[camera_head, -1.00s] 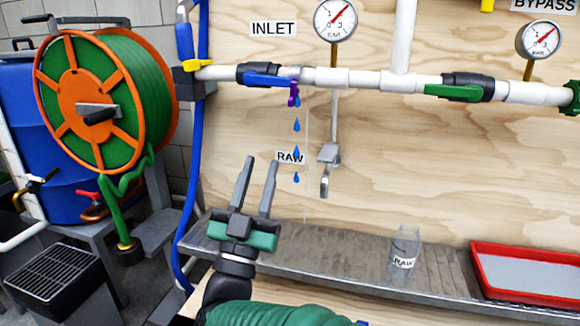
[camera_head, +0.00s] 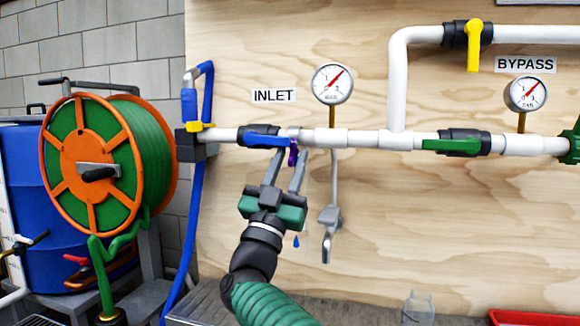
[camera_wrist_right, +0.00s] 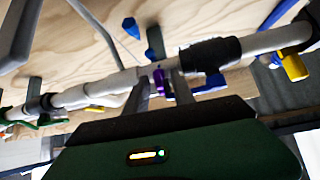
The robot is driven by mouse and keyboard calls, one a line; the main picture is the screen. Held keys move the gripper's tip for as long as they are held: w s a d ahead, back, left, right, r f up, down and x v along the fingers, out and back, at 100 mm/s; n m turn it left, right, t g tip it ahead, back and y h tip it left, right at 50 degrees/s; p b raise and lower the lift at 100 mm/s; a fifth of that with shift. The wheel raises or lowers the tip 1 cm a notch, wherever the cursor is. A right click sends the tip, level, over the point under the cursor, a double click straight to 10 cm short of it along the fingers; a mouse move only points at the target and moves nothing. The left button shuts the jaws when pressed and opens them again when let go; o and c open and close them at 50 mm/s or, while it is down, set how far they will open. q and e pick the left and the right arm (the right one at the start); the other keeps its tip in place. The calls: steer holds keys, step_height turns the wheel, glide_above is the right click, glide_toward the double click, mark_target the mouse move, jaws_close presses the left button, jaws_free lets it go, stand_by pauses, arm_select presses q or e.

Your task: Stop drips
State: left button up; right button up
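The small purple tap (camera_head: 293,152) hangs under the white inlet pipe (camera_head: 352,139), just right of the blue-handled valve (camera_head: 263,141). My right gripper (camera_head: 289,156) is raised to it from below, with its two fingers apart. In the wrist view, the purple tap (camera_wrist_right: 159,84) shows between the spread fingers (camera_wrist_right: 161,88); I cannot tell whether they touch it. My left gripper is not in view.
A grey metal sampling fitting (camera_head: 328,228) hangs right of the gripper. A clear bottle (camera_head: 419,306) and a red tray (camera_head: 535,318) are at the bottom. The hose reel (camera_head: 100,160) stands left. A green-handled valve (camera_head: 457,143) is further right.

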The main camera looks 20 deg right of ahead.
steer(key=shift+r, duration=0.15)
jaws_close()
